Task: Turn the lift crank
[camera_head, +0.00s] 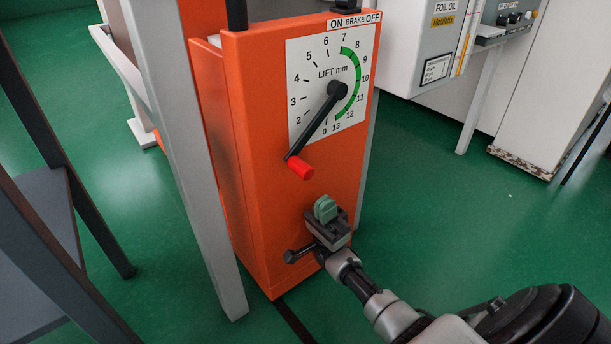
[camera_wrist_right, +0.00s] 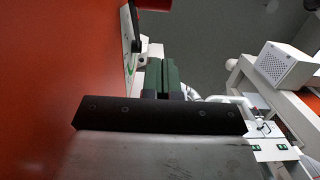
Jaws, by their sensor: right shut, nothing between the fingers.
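The lift crank (camera_head: 318,123) is a black arm on a hub at the middle of the white LIFT mm dial (camera_head: 312,62). It points down and left, passing between the 2 and the 0. Its red handle (camera_head: 301,168) sticks out from the lower end. My right gripper (camera_head: 325,207), with green fingertips, is shut and empty. It is below and slightly right of the red handle, apart from it, in front of the orange box (camera_head: 262,150). In the wrist view the green fingers (camera_wrist_right: 162,76) point toward the dial's edge (camera_wrist_right: 130,50). My left gripper is not in view.
A grey post (camera_head: 185,170) stands close along the left of the orange box. A dark table or stool (camera_head: 45,215) is at the left. A white FOIL OIL cabinet (camera_head: 425,45) stands behind at the right. Green floor (camera_head: 440,220) is clear at the right.

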